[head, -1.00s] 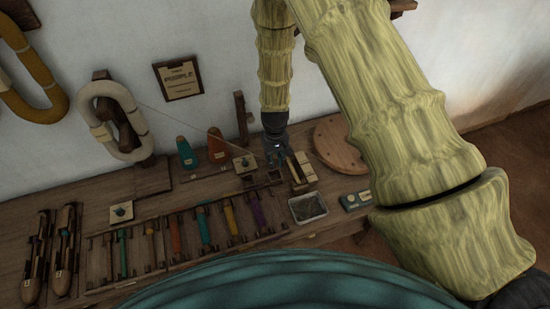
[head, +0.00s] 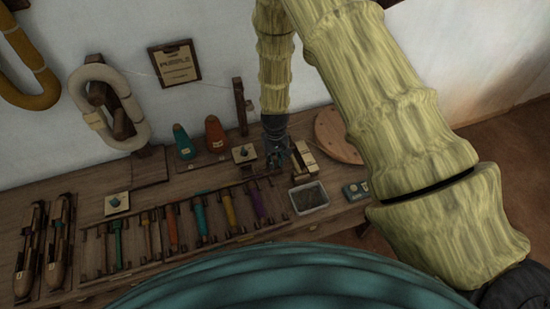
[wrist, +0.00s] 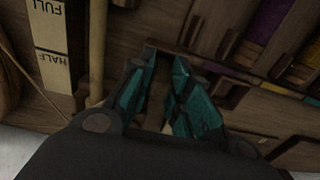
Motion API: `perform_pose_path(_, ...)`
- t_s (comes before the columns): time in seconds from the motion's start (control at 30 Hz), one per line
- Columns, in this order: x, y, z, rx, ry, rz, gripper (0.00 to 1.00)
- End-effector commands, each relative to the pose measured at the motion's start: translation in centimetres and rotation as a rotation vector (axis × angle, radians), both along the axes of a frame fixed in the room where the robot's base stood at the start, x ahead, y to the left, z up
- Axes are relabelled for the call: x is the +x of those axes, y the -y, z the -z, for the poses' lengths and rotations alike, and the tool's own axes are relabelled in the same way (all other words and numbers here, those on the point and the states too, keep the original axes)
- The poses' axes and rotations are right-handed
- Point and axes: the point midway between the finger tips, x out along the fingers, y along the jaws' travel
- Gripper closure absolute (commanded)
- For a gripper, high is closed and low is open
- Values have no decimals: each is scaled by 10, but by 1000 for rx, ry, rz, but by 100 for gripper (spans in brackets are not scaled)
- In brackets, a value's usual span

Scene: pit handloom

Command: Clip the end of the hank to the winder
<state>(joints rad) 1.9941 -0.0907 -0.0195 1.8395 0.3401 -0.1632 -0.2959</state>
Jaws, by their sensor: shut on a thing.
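The white hank (head: 138,128) hangs on its wooden holder against the wall at left in the head view. A thin pale thread runs right from it, below the plaque, toward an upright wooden post (head: 240,106). Beyond the post I cannot follow it. My gripper (head: 277,158) is low over the bench, beside a pale block (head: 304,158). In the wrist view the teal fingers of my gripper (wrist: 166,72) are close together; what they hold is too small and dark to make out, likely the hank's end. I cannot clearly pick out the winder or its clip.
A rack of coloured bobbins (head: 202,222) lies in front of my gripper. A metal tray (head: 309,197), a round wooden disc (head: 338,136) and cones (head: 215,136) stand nearby. The wrist view shows a strip marked FULL and HALF (wrist: 53,42).

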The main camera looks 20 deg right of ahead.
Motion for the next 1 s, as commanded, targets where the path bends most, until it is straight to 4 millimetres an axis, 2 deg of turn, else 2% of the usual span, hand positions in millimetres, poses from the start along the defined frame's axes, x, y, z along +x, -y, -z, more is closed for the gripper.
perform_pose_path(0.43, 0, 0, 1, 0, 1, 0, 94)
perform_pose_path(0.47, 0, 0, 1, 0, 1, 0, 76)
perform_pose_path(0.57, 0, 0, 1, 0, 1, 1, 57)
perform_pose_path(0.8, 0, 0, 1, 0, 1, 1, 56)
perform_pose_path(0.9, 0, 0, 1, 0, 1, 1, 42)
perform_pose_path(1.0, 0, 0, 1, 0, 1, 1, 42)
